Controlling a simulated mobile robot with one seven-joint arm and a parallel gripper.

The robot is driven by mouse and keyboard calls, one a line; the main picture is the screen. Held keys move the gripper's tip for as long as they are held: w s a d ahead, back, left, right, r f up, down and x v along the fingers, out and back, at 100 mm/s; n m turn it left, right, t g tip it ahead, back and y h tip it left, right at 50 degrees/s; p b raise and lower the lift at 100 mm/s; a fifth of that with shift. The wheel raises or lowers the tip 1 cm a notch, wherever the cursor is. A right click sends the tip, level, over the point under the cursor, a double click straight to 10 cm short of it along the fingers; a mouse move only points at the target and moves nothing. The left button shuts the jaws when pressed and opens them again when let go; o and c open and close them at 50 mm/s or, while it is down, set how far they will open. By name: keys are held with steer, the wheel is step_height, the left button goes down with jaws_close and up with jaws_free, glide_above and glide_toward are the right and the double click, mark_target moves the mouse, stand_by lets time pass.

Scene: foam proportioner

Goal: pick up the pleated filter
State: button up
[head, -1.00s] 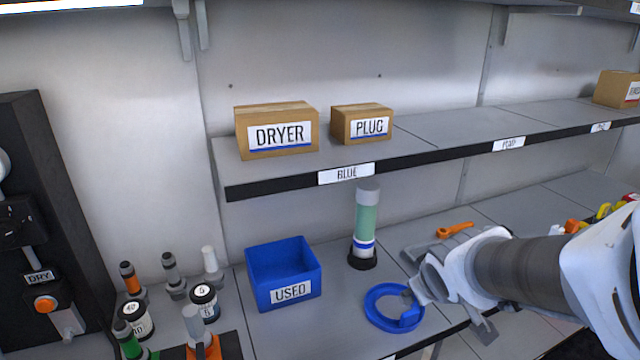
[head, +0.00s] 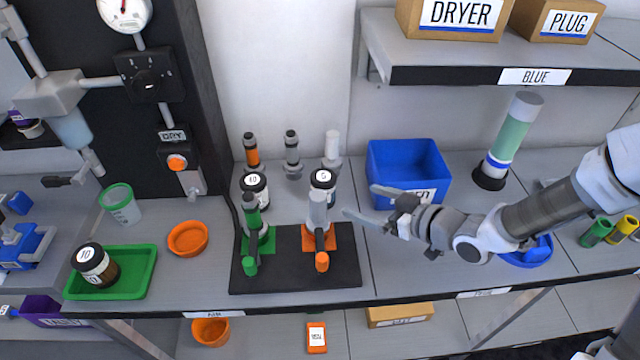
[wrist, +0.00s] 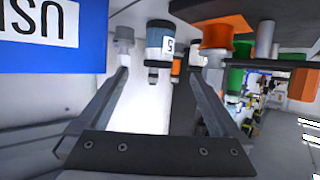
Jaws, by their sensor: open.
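No part is labelled as the pleated filter, so I cannot tell for sure which it is. A slim white-topped cylinder (head: 332,146) stands at the back, left of the blue USED bin; a grey one (head: 292,150) and an orange-banded one (head: 251,150) stand left of it. My gripper (head: 360,202) is open and empty, pointing left, in front of the bin. In the wrist view the spread fingers (wrist: 167,75) have a bottle marked 5 (wrist: 160,42) beyond them, and a pale cylinder (wrist: 123,45) near the left fingertip.
The blue bin (head: 405,165) is close beside my gripper. A black mat (head: 295,282) holds green and orange stands with upright parts. A green-and-white column (head: 510,135) stands at right. A shelf (head: 470,75) overhangs the back right.

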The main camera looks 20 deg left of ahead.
mark_target(333, 191)
steer(key=b+x, duration=0.1)
steer(key=x, duration=1)
steer(key=shift+b, duration=0.3)
steer(key=shift+x, duration=3.15)
steer(key=shift+r, duration=0.1)
steer(key=c, duration=1.4)
